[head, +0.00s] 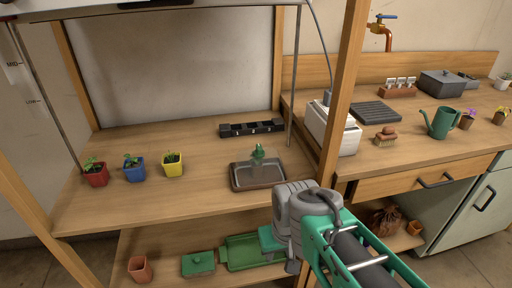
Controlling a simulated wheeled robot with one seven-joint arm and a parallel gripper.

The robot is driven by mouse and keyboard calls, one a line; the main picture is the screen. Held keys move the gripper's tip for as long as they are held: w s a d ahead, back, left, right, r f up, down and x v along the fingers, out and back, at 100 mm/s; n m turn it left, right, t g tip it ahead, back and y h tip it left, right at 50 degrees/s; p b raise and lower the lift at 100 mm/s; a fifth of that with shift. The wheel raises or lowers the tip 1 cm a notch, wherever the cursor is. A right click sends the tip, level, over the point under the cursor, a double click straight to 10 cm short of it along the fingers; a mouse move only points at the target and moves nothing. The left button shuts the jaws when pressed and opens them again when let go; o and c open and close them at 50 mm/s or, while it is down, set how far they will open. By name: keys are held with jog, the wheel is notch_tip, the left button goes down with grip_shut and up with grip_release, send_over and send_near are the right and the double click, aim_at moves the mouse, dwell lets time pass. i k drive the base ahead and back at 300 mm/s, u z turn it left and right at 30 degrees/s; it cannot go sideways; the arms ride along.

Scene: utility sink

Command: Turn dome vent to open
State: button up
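A dark rectangular tray (235,184) sits on the wooden bench's upper top, right of its middle. A small green piece (257,153) stands up over the tray. It looks like the dome vent, but the clear dome is hard to make out, and I cannot tell whether the vent is open or shut. My gripper (272,242) is at the end of my green and grey arm, low and in front of the tray, apart from it. Its fingers are not clear to see.
Red (96,176), blue (134,172) and yellow (172,167) plant pots stand at the left. A black strip (251,129) lies behind the tray. A wooden post (343,90) and a white box (331,130) stand to the right. The lower shelf holds a green tray (240,256).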

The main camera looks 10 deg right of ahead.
aim_at(259, 153)
jog(key=u, duration=0.9)
jog(key=k, duration=1.15)
jog(key=u, duration=1.35)
jog(key=i, duration=1.5)
jog(key=z, duration=1.4)
jog(key=i, duration=0.85)
jog(key=z, duration=0.95)
